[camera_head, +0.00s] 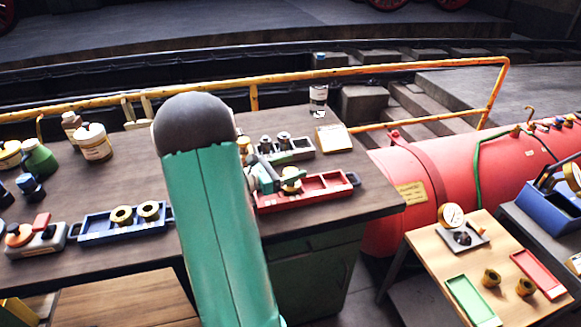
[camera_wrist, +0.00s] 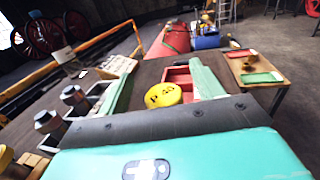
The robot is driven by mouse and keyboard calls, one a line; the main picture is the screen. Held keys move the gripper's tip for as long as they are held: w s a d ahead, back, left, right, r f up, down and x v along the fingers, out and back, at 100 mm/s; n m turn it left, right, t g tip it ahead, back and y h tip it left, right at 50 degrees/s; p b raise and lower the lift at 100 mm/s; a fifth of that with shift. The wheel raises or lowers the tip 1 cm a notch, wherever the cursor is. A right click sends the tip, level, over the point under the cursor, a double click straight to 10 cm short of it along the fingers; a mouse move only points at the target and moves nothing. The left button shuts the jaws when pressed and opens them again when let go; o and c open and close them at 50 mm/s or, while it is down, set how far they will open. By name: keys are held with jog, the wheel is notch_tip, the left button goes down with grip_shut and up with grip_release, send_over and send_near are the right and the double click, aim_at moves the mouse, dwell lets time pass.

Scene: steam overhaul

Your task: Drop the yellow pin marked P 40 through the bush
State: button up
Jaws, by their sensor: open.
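A yellow pin with a round marked head (camera_wrist: 163,95) shows between my fingers in the wrist view. The marking starts with P; its digits are hard to read. In the head view, the pin (camera_head: 291,177) stands in the left part of the red tray (camera_head: 325,203). My gripper (camera_wrist: 163,77) is open, with one green finger on each side of the head and gaps visible. Two brass ring-shaped bushes (camera_head: 121,215) (camera_head: 149,210) sit in the blue tray (camera_head: 97,236). I cannot tell which bush is meant.
A grey tray (camera_head: 300,146) with dark-topped pins lies behind the red tray. A bottle (camera_head: 318,95) and a yellow-edged card (camera_head: 334,138) stand at the back. A yellow rail (camera_head: 290,77) runs behind the bench. A side table (camera_head: 417,243) holds brass pieces (camera_head: 491,278) (camera_head: 525,287).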

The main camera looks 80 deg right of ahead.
jog(key=v, duration=1.3)
jog(key=shift+w+a, duration=0.2)
dwell(0.4)
jog(key=w+a+r+m+t+y, duration=0.2)
jog(key=a+t, duration=0.4)
jog(key=a, duration=0.8)
jog(key=w+a+r+m+t+y, duration=0.2)
jog(key=a+r+t+y, duration=0.3)
jog(key=a, duration=1)
jog(key=w+a+r+m+t+y, duration=0.2)
jog(key=a+r+m+t+y, duration=0.2)
jog(key=a+t, duration=0.4)
jog(key=a+y, duration=0.1)
jog(key=a, duration=0.6)
jog(key=shift+w+a+r, duration=0.2)
jog(key=shift+a+r, duration=0.05)
